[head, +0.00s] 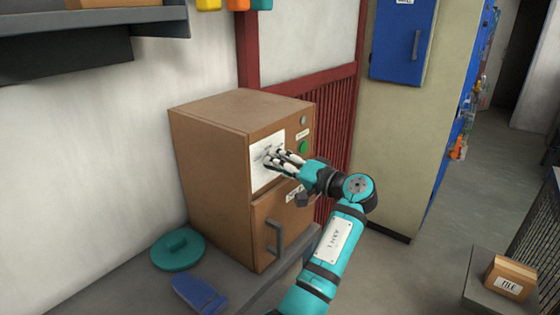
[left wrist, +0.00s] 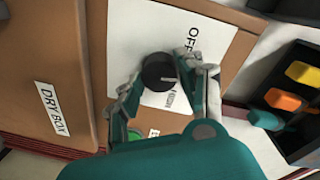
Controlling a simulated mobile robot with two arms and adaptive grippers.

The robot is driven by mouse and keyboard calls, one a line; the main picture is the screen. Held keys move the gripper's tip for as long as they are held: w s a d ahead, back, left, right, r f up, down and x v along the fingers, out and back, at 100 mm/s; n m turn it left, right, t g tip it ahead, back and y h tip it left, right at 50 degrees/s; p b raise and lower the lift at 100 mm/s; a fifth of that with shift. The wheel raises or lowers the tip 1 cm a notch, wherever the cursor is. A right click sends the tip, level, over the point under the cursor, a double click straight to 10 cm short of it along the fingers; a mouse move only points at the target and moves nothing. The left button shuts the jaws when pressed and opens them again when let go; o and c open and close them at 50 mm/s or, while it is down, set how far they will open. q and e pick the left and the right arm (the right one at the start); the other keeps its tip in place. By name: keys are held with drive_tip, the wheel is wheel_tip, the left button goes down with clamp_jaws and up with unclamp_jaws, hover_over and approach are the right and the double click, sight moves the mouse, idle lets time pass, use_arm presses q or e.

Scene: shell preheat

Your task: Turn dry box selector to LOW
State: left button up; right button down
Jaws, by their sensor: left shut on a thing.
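The dry box (head: 205,150) is a brown cabinet on a bench, with a white selector panel (head: 263,176) on its upper front. In the left wrist view the selector (left wrist: 157,70) is a round black knob on this panel. A label reading OFF (left wrist: 190,39) is beside it; another label by the knob is too blurred to read surely. My left gripper (head: 271,157) is at the panel, shut on the knob, with a finger on either side in the left wrist view (left wrist: 158,80). In the head view the fingers hide the knob. My right gripper is out of view.
A green button (head: 302,147) is right of the panel. The box's lower door has a grey handle (head: 274,238). A teal lid (head: 178,250) and a blue object (head: 200,294) lie on the bench. A blue wall cabinet (head: 402,38) hangs at the back right.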

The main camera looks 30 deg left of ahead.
use_arm(q)
drive_tip(key=shift+r+m+p, duration=0.2)
drive_tip(key=shift+m+p, duration=0.3)
drive_tip(key=shift+m, duration=0.5)
drive_tip(key=o, duration=1.1)
drive_tip(key=shift+w+a+f, duration=0.1)
drive_tip(key=shift+f, duration=0.05)
drive_tip(key=shift+o, duration=0.2)
drive_tip(key=d, duration=0.7)
drive_tip(key=shift+s+d+r, duration=0.2)
drive_tip(key=shift+s+d, duration=0.05)
drive_tip(key=shift+s, duration=0.2)
